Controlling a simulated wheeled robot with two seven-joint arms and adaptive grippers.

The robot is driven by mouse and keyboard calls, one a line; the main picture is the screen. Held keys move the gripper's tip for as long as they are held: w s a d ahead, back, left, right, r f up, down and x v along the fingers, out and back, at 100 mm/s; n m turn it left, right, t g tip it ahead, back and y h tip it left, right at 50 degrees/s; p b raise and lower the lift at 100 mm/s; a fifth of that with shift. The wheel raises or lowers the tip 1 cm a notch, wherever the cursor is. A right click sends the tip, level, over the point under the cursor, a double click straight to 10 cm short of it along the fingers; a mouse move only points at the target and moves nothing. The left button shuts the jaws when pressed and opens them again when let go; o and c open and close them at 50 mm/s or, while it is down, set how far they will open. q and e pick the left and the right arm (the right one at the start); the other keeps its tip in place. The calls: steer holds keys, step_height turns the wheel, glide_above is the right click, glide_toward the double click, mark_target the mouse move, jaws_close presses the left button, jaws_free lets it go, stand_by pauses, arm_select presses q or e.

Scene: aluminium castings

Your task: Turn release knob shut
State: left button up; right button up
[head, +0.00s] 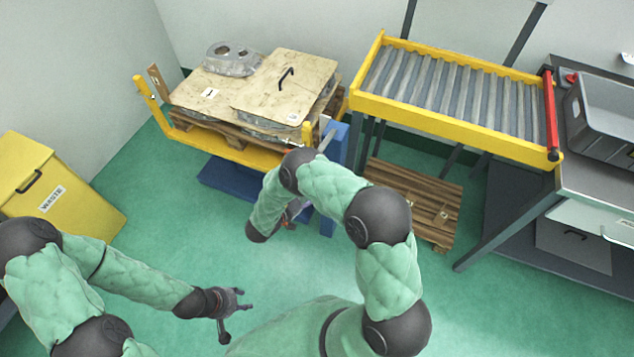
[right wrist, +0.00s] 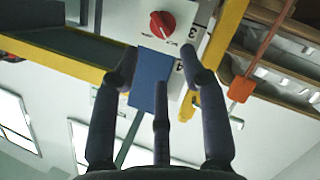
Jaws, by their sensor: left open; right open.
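The red release knob (right wrist: 162,24) shows in the right wrist view on a white panel (right wrist: 125,20), with small dark markings beside it. My right gripper (right wrist: 160,72) is open and empty; its fingers point toward the panel, below the knob in that view, and do not visibly hold it. In the head view my right gripper (head: 291,212) is mostly hidden by my own arm, near the blue post at the lift's right end. The knob cannot be made out there. My left gripper (head: 230,303) is open and empty above the green floor, at the lower middle.
A yellow and blue lift (head: 240,150) carries a pallet with boards (head: 285,88) and a casting (head: 231,58). A yellow roller conveyor (head: 455,123) stands to its right, a wooden pallet (head: 440,205) beneath. A yellow waste bin (head: 75,205) stands left. Green floor between is free.

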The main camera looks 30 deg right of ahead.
steer(key=v, duration=0.3)
steer(key=shift+a, duration=0.15)
steer(key=shift+s+a, duration=0.1)
stand_by(0.5)
